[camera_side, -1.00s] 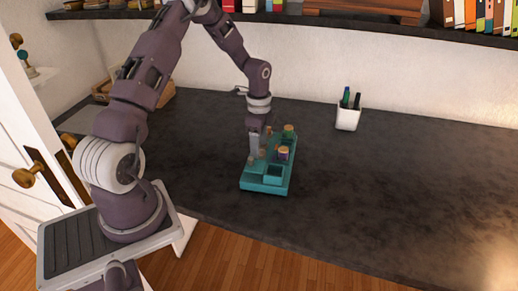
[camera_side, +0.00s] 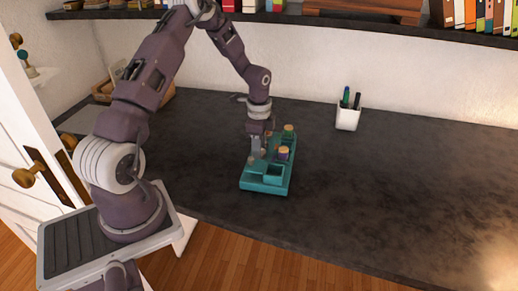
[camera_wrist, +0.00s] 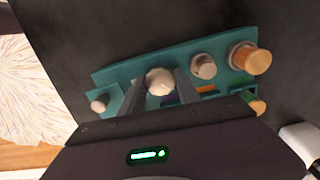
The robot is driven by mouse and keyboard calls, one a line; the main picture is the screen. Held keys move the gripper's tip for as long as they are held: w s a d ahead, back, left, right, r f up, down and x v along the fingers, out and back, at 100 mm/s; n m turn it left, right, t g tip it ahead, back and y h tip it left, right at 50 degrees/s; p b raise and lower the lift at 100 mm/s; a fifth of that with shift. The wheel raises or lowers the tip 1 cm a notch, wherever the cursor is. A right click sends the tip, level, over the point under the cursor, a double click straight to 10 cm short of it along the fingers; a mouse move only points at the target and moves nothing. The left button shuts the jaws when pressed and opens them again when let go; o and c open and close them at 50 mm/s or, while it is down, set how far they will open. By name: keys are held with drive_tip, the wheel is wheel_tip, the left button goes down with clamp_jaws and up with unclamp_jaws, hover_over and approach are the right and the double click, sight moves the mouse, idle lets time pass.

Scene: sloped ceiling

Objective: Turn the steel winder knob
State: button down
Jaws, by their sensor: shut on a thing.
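The teal block (camera_side: 262,187) stands on the dark worktop, and it also shows in the wrist view (camera_wrist: 110,76). A pale, round-topped knob (camera_wrist: 160,80), which I take for the steel winder knob, stands on it between my two fingers. My gripper (camera_wrist: 160,90) is shut on this knob, one finger on each side. In the side view my gripper (camera_side: 257,152) points down onto the block's left edge, and its fingers hide the knob there. Any mark showing the knob's turn angle is too small to tell.
On the block are another pale knob (camera_wrist: 98,105), a steel-sided knob (camera_wrist: 204,66) and two copper-topped cylinders (camera_wrist: 250,58) (camera_wrist: 258,107). A white pen cup (camera_side: 348,118) stands behind to the right. The worktop's right side is clear.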

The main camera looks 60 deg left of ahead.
drive_tip(key=n, duration=0.4)
drive_tip(key=shift+n, duration=0.3)
drive_tip(key=n, duration=0.9)
drive_tip(key=shift+n, duration=1.8)
drive_tip(key=c, duration=0.9)
unclamp_jaws()
drive_tip(key=shift+o, duration=0.2)
